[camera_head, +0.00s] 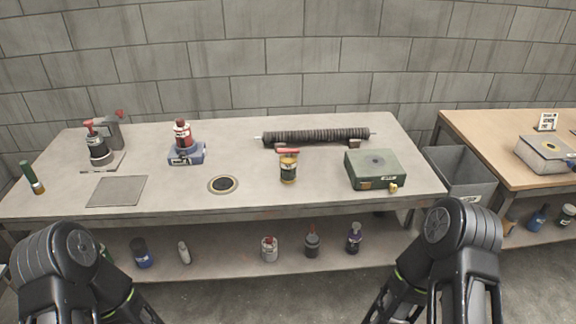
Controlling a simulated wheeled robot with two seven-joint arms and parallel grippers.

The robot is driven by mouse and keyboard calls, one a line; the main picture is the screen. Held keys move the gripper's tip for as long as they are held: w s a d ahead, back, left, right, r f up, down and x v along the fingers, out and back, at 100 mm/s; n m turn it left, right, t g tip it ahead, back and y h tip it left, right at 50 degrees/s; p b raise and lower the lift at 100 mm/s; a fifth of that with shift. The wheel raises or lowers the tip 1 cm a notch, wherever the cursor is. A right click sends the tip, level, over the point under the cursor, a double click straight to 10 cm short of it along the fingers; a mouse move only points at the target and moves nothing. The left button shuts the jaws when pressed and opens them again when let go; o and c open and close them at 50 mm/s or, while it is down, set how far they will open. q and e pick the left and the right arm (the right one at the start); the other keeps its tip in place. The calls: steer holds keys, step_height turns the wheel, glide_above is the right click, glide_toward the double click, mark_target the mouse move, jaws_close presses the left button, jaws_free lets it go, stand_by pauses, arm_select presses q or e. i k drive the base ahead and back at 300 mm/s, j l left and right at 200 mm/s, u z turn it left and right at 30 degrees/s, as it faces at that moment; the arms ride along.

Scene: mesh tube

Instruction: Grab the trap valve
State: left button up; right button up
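A small upright valve-like item (288,168) stands on the grey workbench (250,205), right of its middle. It has a dark body, yellowish bands and a red lever on top. It looks most like the trap valve, but its label is too small to read. It stands free, apart from the green box to its right. Black links of both my arms show at the lower left and lower right, in front of the bench. Both grippers are outside the picture.
A ribbed dark tube (315,136) on supports lies behind the valve-like item. A green box (375,169) stands right, a round dark-centred disc (223,184) left. A red-topped bottle (182,134) sits on a blue base. A grey bin (462,175) separates the bench from a wooden table (480,140).

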mark_target(287, 167)
steer(key=i+j, duration=0.65)
steer(key=i+z, duration=0.1)
steer(key=z, duration=1.75)
